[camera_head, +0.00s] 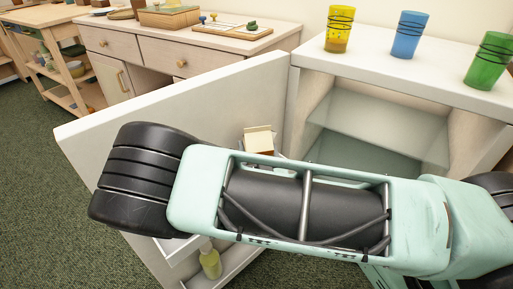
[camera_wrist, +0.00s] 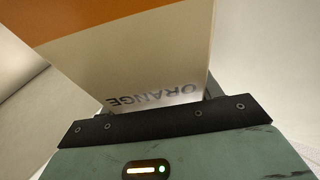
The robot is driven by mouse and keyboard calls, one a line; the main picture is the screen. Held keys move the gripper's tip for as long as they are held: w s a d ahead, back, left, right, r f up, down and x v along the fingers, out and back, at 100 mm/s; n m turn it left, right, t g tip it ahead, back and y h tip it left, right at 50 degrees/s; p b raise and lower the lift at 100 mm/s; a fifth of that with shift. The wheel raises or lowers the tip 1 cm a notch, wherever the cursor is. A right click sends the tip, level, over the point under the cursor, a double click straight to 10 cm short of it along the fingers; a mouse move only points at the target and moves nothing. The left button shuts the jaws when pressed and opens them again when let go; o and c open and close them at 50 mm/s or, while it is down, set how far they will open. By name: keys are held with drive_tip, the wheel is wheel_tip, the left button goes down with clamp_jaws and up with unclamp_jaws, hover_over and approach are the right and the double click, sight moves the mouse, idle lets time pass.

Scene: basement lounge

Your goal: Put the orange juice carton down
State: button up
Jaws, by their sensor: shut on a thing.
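The orange juice carton (camera_wrist: 135,55) fills the upper middle of the wrist view, cream with an orange band and the word ORANGE upside down. My gripper (camera_wrist: 160,98) is shut on it, with a finger at each side. In the head view a cream carton top (camera_head: 258,138), which looks like the same carton, shows above my arm beside the open white door (camera_head: 190,110). My arm hides its lower part and my gripper there. I cannot tell whether the carton touches a shelf.
The white cabinet (camera_head: 400,75) stands open, with a glass shelf (camera_head: 375,130) inside. Yellow (camera_head: 339,30), blue (camera_head: 409,36) and green (camera_head: 488,60) cups stand on top. A bottle (camera_head: 210,262) stands in the door's lower rack (camera_head: 240,262). A wooden dresser (camera_head: 150,50) stands behind.

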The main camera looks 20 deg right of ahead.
drive_tip(key=o, duration=1.5)
